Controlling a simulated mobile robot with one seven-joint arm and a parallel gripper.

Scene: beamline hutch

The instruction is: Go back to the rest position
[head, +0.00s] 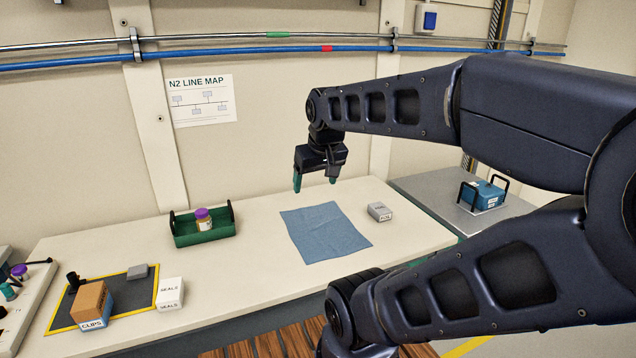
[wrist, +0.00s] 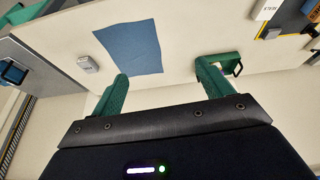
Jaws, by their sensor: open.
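My gripper (head: 315,183) hangs in the air above the back of the table, with its two green fingers apart and nothing between them. In the wrist view my gripper (wrist: 160,90) also shows its fingers spread wide. The cream table (head: 265,270) lies below it. A blue cloth (head: 326,232) lies flat on the table in front of and below the gripper, apart from it. The cloth also shows in the wrist view (wrist: 131,48).
A green tray (head: 205,233) holds a purple-capped jar (head: 203,219). A grey box (head: 380,211) sits right of the cloth. A blue case (head: 482,194) sits at right. Pipes (head: 240,50) run along the wall.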

